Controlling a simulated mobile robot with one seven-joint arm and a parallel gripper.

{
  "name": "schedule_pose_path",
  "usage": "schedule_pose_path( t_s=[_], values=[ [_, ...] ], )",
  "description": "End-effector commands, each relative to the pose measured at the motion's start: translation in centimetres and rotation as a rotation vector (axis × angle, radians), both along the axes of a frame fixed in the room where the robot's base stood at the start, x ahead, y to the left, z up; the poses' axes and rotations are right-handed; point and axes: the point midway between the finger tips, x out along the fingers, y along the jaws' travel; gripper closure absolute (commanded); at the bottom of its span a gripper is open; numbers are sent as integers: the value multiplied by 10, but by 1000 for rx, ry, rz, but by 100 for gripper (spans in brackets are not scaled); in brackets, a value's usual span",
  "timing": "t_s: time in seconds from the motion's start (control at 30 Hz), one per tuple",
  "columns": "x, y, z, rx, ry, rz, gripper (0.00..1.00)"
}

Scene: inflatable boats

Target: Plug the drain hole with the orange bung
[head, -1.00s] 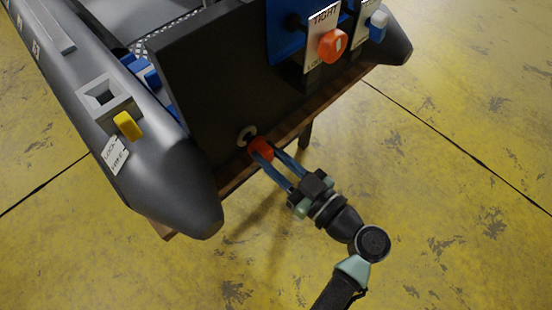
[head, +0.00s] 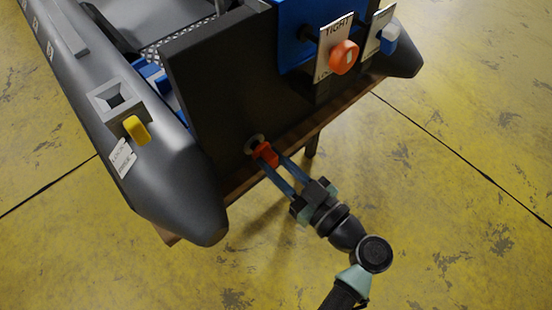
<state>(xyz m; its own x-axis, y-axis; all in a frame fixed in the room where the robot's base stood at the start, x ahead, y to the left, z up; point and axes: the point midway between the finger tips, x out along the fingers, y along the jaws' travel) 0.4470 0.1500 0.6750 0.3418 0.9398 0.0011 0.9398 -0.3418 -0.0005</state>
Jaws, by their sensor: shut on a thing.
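The orange bung (head: 266,153) is between the two blue fingers of my gripper (head: 275,160), which is shut on it. The drain hole (head: 254,143) has a pale ring and sits low on the black transom (head: 225,105) of the grey boat. The bung is right at the ring, on its lower right side, and partly covers it. I cannot tell whether the bung's tip is inside the hole.
A yellow lever (head: 136,129) is on the left tube (head: 165,165). The boat rests on a wooden stand (head: 262,175). The yellow floor (head: 440,190) around is clear.

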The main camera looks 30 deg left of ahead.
Motion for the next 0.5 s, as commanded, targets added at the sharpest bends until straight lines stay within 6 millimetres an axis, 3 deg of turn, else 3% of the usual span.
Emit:
schedule_pose_path(
  t_s=[0.5],
  values=[
    [3, 10, 0, -1, -2, 1, 100]
  ],
)
